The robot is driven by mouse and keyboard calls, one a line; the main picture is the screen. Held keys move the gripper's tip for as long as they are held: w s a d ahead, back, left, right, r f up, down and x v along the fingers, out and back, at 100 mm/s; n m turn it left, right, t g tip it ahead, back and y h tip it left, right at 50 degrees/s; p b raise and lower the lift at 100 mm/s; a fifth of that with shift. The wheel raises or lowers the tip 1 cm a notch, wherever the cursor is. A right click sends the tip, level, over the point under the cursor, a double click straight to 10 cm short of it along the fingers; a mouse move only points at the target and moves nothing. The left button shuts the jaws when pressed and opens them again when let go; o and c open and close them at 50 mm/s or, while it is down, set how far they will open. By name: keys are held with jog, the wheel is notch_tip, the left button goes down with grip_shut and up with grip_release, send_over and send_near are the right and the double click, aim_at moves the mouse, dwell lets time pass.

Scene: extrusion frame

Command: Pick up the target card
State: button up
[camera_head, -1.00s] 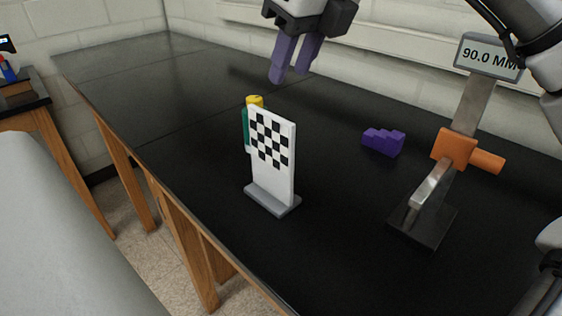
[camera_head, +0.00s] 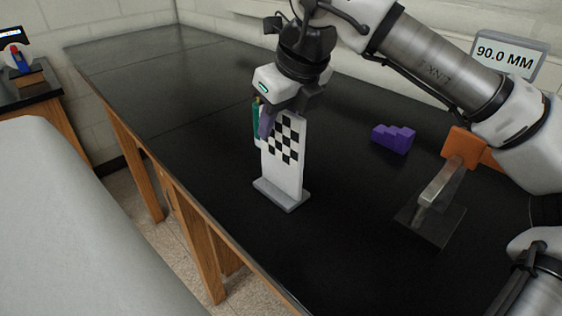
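The target card (camera_head: 290,178) is a white upright panel with a black-and-white checker pattern, standing on a grey base (camera_head: 281,196) on the black table. My gripper (camera_head: 268,122) points down at the top left of the card. One purple finger shows in front of the card's upper left edge and covers part of the pattern. The other finger is hidden, so I cannot tell whether the gripper is closed on the card or whether it touches it.
A green object (camera_head: 256,128) stands close behind the card, mostly hidden. A purple stepped block (camera_head: 393,138) lies to the right. A measuring stand with an orange slider (camera_head: 461,147) and a "90.0 MM" sign (camera_head: 506,54) stands farther right. The table (camera_head: 150,95) is clear at far left.

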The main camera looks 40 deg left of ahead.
jog(key=shift+f, duration=0.2)
dwell(0.5)
grip_shut()
dwell(0.4)
